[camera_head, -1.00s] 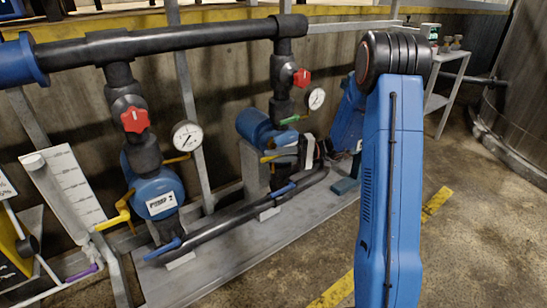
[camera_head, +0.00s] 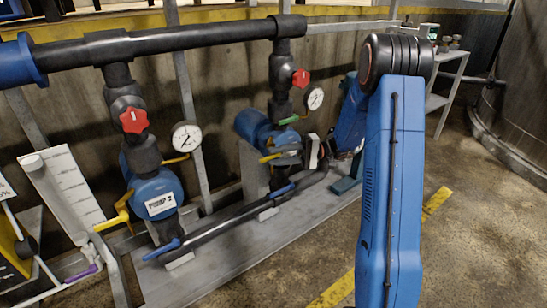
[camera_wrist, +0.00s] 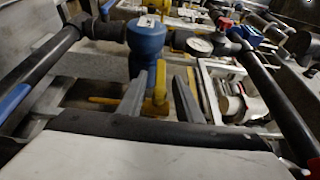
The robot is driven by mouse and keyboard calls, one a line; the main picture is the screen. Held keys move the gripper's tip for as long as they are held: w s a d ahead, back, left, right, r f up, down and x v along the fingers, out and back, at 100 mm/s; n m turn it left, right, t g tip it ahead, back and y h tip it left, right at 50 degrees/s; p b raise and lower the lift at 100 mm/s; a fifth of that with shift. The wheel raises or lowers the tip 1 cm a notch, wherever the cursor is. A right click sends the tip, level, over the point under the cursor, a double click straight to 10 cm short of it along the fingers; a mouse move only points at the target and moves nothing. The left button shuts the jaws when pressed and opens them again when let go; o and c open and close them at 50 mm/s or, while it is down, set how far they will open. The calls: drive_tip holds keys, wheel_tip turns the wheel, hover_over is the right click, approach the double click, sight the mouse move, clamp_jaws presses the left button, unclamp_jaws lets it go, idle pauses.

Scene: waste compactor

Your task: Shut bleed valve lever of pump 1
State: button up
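The right-hand pump (camera_head: 257,130) is blue, with a yellow lever (camera_head: 269,157) at its front and a green lever (camera_head: 289,119) above it. Its label is not readable in the head view. In the wrist view the blue pump body (camera_wrist: 147,38) is ahead, and a yellow lever (camera_wrist: 160,75) stands between my fingers. My gripper (camera_wrist: 158,92) is open, with one finger on each side of this lever. Gaps seem to show beside it; I cannot tell whether either finger touches. In the head view my gripper (camera_head: 298,156) is beside the right-hand pump, partly hidden by dark parts.
The left pump, marked pump 2 (camera_head: 158,192), has a yellow lever (camera_head: 118,215). Blue-handled valves (camera_head: 162,248) sit on the low black pipe (camera_head: 225,222). A gauge (camera_head: 315,98) and red knob (camera_head: 301,78) are above the right pump. Floor at right is clear.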

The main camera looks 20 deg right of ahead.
drive_tip(key=s+d, duration=0.1)
drive_tip(key=d, duration=1.4)
drive_tip(key=shift+s+d, duration=0.15)
drive_tip(key=shift+d, duration=0.05)
drive_tip(key=shift+f, duration=0.1)
